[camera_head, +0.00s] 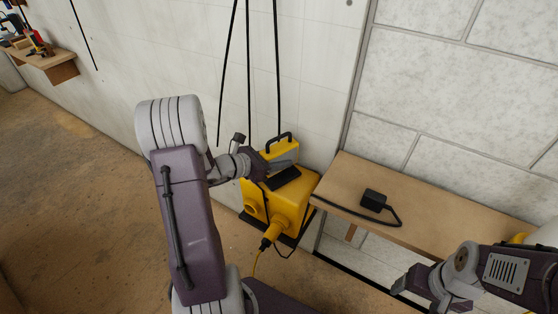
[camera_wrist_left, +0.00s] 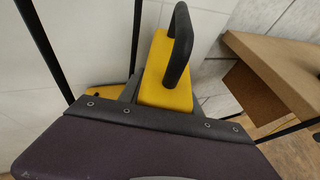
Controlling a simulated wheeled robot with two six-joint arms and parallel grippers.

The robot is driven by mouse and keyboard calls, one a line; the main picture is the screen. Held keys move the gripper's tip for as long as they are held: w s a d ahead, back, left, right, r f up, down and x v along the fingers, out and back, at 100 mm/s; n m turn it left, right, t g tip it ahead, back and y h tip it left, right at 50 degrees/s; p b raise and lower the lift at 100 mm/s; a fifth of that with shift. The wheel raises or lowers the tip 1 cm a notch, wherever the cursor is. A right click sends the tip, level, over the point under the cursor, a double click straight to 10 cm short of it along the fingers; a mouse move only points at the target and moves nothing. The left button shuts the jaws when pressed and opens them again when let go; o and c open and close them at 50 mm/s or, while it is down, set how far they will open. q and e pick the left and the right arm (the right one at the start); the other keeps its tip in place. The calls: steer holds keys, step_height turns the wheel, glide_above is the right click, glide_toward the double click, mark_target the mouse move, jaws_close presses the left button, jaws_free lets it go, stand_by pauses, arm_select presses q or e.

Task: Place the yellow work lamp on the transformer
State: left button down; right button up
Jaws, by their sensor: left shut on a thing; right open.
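The yellow work lamp (camera_head: 284,150), with a black handle on top, is at the transformer's upper back edge in the head view. The yellow transformer (camera_head: 296,202) is a boxy unit below it, standing by the wall. My left gripper (camera_head: 273,167) is shut on the lamp and hides its lower part. I cannot tell whether the lamp touches the transformer. In the left wrist view the lamp (camera_wrist_left: 163,82) stands roughly upright beyond my gripper. My right gripper (camera_head: 416,287) is open and empty at the lower right, away from both.
A wooden table (camera_head: 440,232) stands right of the transformer, with a black adapter (camera_head: 373,200) and its cable on it. Black cables (camera_head: 249,70) hang along the wall behind. Floor at left is clear.

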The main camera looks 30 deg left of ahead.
arm_select(q)
steer(key=c, duration=1.3)
jaws_free()
steer(key=shift+f, duration=0.15)
steer(key=o, duration=0.5)
steer(key=shift+c, duration=0.2)
steer(key=shift+r, duration=0.2)
steer(key=shift+s+a+r+p, duration=0.15)
steer(key=shift+s+r+p, duration=0.1)
steer(key=shift+p, duration=0.1)
steer(key=p+v, duration=0.3)
steer(key=v, duration=0.8)
steer(key=shift+s+p, duration=0.2)
steer(key=shift+p, duration=0.15)
